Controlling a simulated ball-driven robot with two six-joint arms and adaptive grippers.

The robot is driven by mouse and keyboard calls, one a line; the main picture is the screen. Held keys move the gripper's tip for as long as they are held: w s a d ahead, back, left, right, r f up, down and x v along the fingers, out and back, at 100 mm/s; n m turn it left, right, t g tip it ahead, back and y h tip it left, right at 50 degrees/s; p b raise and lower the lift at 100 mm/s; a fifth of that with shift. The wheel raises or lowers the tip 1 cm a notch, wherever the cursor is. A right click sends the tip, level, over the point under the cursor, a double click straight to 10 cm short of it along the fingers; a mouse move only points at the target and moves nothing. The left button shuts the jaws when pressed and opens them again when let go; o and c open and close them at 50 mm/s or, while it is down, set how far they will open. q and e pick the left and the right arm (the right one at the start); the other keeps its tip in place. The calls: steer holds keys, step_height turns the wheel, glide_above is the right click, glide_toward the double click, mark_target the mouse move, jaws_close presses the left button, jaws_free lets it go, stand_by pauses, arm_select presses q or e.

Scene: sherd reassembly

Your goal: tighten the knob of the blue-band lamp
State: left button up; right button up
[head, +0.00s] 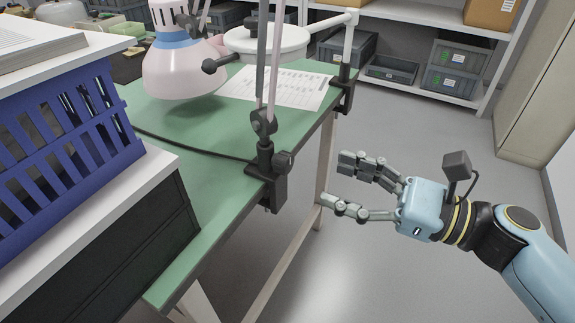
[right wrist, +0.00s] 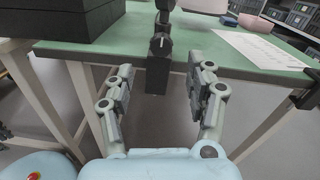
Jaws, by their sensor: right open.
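The blue-band lamp (head: 185,72) has a pale pink shade with a blue band, hanging over the green table at upper left in the head view. Its arm appears to rise from a dark clamp (head: 267,178) on the table's edge. A dark knob (head: 283,160) sticks out from the clamp's side. In the right wrist view, the clamp (right wrist: 157,75) and knob (right wrist: 160,42) are ahead, between the finger lines. My right gripper (head: 338,180) is open and empty, off the table edge, apart from the knob and pointing toward the clamp. My left gripper is out of view.
The green table (head: 225,135) holds a printed sheet (head: 285,88) and a white round-headed lamp (head: 265,40) on another clamp (head: 343,92). Floor right of the table is free.

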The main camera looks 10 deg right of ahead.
mark_target(290, 165)
steer(key=x, duration=0.8)
steer(key=shift+w+a+f, duration=0.1)
steer(key=shift+w, duration=0.2)
steer(key=shift+c, duration=0.2)
jaws_close()
steer(key=shift+m+p, duration=0.3)
steer(key=shift+p, duration=0.05)
steer(key=shift+m+p, duration=0.3)
steer(key=shift+p, duration=0.15)
steer(key=shift+o, duration=0.2)
jaws_free()
steer(key=shift+s, duration=0.1)
